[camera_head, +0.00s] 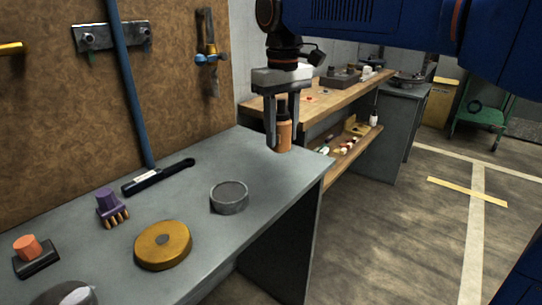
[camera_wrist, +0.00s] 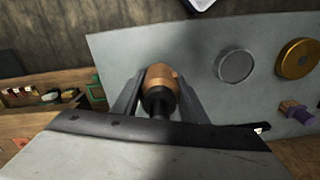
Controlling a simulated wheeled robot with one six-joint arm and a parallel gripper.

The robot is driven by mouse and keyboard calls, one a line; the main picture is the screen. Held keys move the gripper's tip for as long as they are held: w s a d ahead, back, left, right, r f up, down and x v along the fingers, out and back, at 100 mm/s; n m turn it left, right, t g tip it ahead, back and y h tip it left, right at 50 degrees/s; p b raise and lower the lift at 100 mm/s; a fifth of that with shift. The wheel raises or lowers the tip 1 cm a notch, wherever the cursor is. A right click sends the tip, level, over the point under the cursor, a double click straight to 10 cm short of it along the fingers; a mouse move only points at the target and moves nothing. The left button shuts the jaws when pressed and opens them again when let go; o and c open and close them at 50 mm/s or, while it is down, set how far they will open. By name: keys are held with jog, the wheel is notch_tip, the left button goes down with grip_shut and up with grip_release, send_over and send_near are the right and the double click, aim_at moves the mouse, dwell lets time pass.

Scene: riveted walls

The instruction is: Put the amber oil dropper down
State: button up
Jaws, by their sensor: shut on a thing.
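My gripper (camera_head: 282,122) is shut on the amber oil dropper (camera_head: 284,137), a small orange-brown bottle with a dark top. The dropper hangs upright between the fingers over the far right end of the grey bench top (camera_head: 262,160). I cannot tell how far its base is above the surface. In the wrist view the dropper (camera_wrist: 159,84) sits between the two fingers (camera_wrist: 158,92), with its dark cap toward the camera and the grey bench (camera_wrist: 200,105) beyond.
A round grey dish (camera_head: 229,198) stands nearest on the bench. A yellow disc (camera_head: 162,245), a purple-handled brush (camera_head: 110,207), a black tool (camera_head: 158,177) and an orange knob on a black base (camera_head: 35,255) lie further left. Bare bench surrounds the dish. A wooden bench (camera_head: 321,97) stands behind.

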aim_at(282, 100)
jog(key=shift+f, duration=3.15)
jog(key=o, duration=1.1)
jog(key=shift+f, duration=0.1)
notch_tip(282, 100, up, 12)
jog(key=shift+r, duration=0.15)
jog(key=s+d+f+m+t, duration=0.15)
jog(key=s+d+f, duration=0.25)
jog(key=d, duration=0.6)
jog(key=s+d+f+m+t, duration=0.1)
jog(key=s+d+f+m, duration=0.1)
jog(key=s+d+f, duration=0.3)
jog(key=s+d+f+m+t, duration=0.1)
jog(key=s+d+f+m, duration=0.1)
jog(key=s+d+f, duration=0.4)
jog(key=s+d+f+m+t, duration=0.1)
jog(key=s+d+f, duration=0.4)
jog(key=f, duration=0.6)
jog(key=shift+s+d+f+m, duration=0.15)
jog(key=shift+s+d+m, duration=0.3)
jog(key=shift+d, duration=0.1)
